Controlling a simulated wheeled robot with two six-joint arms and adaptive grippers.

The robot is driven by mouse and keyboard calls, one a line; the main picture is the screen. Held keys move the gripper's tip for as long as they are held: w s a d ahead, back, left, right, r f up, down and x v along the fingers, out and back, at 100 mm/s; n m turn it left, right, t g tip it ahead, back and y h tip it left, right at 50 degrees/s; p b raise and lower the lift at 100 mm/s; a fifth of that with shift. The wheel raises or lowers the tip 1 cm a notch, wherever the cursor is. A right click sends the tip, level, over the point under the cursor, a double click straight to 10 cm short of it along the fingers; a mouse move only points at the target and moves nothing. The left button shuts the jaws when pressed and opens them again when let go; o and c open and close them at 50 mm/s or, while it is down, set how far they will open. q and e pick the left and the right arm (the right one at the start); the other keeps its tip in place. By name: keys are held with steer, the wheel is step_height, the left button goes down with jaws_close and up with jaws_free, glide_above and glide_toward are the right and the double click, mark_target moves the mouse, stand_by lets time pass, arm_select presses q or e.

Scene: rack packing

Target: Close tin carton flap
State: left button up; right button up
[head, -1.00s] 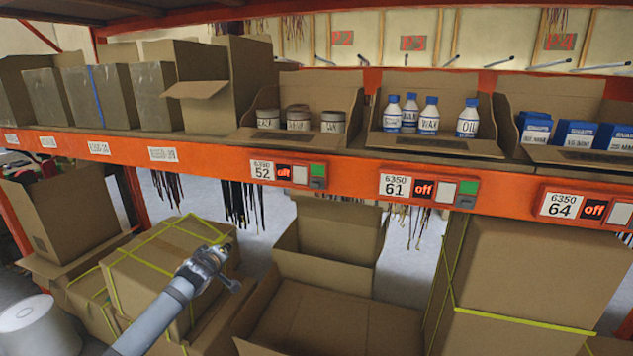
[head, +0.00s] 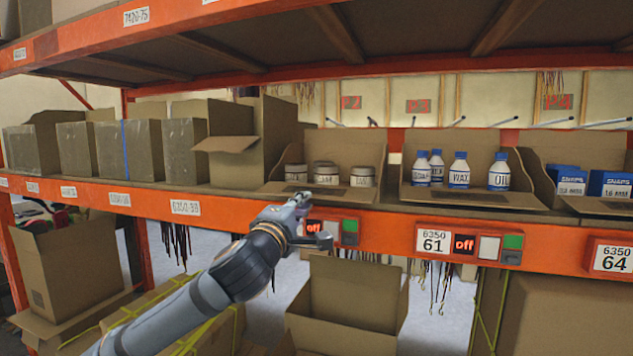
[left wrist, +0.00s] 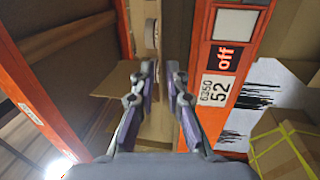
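The tin carton (head: 340,150) stands on the orange shelf with its tall back panel up and its top open. Tins (head: 326,173) sit in a row inside it. Its low front flap (head: 335,194) lies outward towards the shelf edge. My left gripper (head: 300,203) is just in front of this flap, over the shelf's front edge; I cannot tell whether it touches. In the left wrist view the two fingers (left wrist: 161,75) stand a small gap apart with nothing between them, and tins (left wrist: 151,32) show beyond. My right gripper is not in view.
The orange beam (head: 385,222) carries the label and light boxes, one partly behind my left arm. A bottle carton (head: 440,200) stands to the right. A tall open box (head: 262,140) stands close on the left. An upper shelf (head: 300,50) overhangs.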

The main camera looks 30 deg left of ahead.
mark_target(315, 189)
arm_select(q)
steer(key=p+x, duration=0.5)
steer(key=x, duration=0.2)
steer(key=shift+w+a+r, duration=0.1)
steer(key=shift+w+r, duration=0.1)
steer(key=shift+w+a+f+p, duration=0.1)
steer(key=shift+w+f+p, duration=0.05)
steer(key=shift+w+p, duration=0.2)
steer(key=shift+c, duration=0.3)
jaws_close()
